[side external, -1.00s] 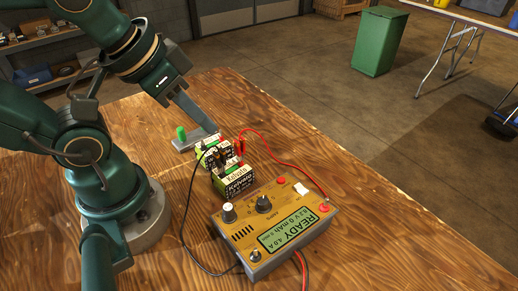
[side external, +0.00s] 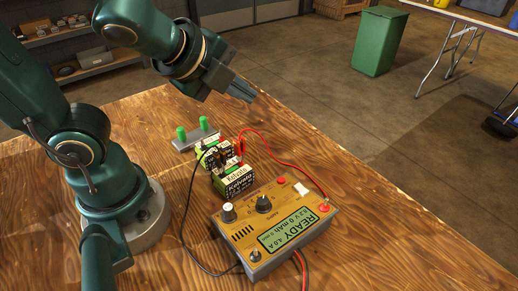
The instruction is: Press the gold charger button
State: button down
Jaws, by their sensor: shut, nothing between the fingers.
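The gold charger (side external: 275,224) stands on the wooden table, right of the middle. Its green screen (side external: 292,227) shows READY and 4.0 A, turned in the picture. Its top has a grey knob (side external: 228,212), a black knob (side external: 264,203), a small red round part (side external: 281,181) and a white switch-like piece (side external: 301,189). I cannot tell for sure which of these is the button. My gripper (side external: 248,96) is shut and empty, in the air above the table's far edge, well behind the charger and touching nothing.
Battery packs (side external: 235,180) stand just behind the charger, with a red cable (side external: 282,163) and a black cable (side external: 188,205) running to it. A grey plate (side external: 194,139) with two green pegs (side external: 204,123) lies behind them. The table's right side is clear.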

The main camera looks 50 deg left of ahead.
aim_at(281, 180)
jog(key=w+d+f+m+h, duration=0.1)
jog(key=d+f+m, duration=0.1)
jog(key=d+m, duration=0.4)
jog(key=shift+d+f+m+h, duration=0.15)
jog(key=shift+d+m+h, duration=0.15)
jog(key=shift+h, duration=0.1)
jog(key=shift+a, duration=0.1)
jog(key=shift+d+f, duration=0.25)
jog(key=shift+f, duration=1.2)
jog(key=shift+d+f, duration=0.3)
jog(key=shift+f, duration=1.1)
jog(key=shift+d+f, duration=0.25)
jog(key=shift+f, duration=1.2)
jog(key=shift+f, duration=0.1)
jog(key=shift+f, duration=0.35)
